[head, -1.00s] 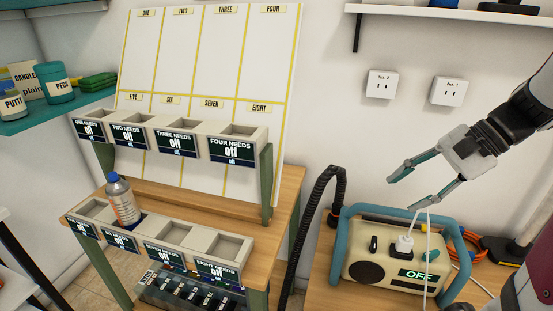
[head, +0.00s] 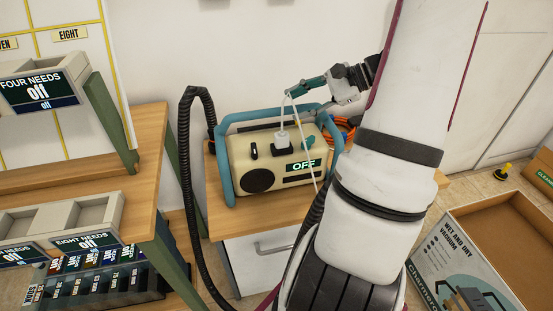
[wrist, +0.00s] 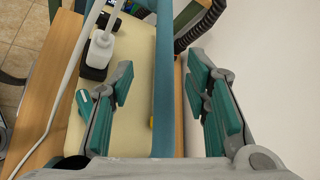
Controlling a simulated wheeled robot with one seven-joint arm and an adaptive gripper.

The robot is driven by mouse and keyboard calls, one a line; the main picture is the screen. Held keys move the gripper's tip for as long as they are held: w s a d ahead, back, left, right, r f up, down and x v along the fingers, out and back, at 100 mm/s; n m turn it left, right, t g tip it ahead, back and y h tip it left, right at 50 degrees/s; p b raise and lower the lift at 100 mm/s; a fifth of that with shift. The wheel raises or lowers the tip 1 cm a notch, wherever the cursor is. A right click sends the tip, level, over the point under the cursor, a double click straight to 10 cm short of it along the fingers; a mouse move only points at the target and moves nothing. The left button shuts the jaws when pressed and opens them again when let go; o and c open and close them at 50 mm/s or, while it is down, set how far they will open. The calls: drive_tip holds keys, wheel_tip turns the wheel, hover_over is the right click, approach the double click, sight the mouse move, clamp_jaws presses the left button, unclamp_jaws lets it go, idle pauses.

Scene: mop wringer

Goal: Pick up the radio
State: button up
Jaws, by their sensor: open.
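The cream radio (head: 268,162) has a blue-green tube frame and a display reading OFF. It stands on a small wooden-topped cabinet against the wall. A white plug (head: 282,140) with a cord sits on its top. My gripper (head: 292,90) is just above the back right part of the radio's frame. In the wrist view, the open fingers (wrist: 165,95) are on either side of a blue-green frame bar (wrist: 167,75), with the radio's cream body (wrist: 130,120) below. The fingers hold nothing.
A black hose (head: 188,150) rises beside the cabinet (head: 262,248). Orange cable (head: 350,130) lies at the right behind the radio. The white plug cord hangs down the radio's front. A bin rack stands left; an open carton (head: 490,235) is on the floor at right.

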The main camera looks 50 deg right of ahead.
sight(281, 109)
drive_tip(key=shift+d+b+x, duration=0.1)
drive_tip(key=shift+b+x, duration=0.4)
drive_tip(key=shift+x, duration=1.05)
drive_tip(key=shift+d+b+x, duration=0.15)
drive_tip(key=shift+b+x, duration=0.3)
drive_tip(key=shift+x, duration=1.15)
drive_tip(key=shift+w, duration=0.1)
clamp_jaws()
drive_tip(key=shift+r, duration=0.1)
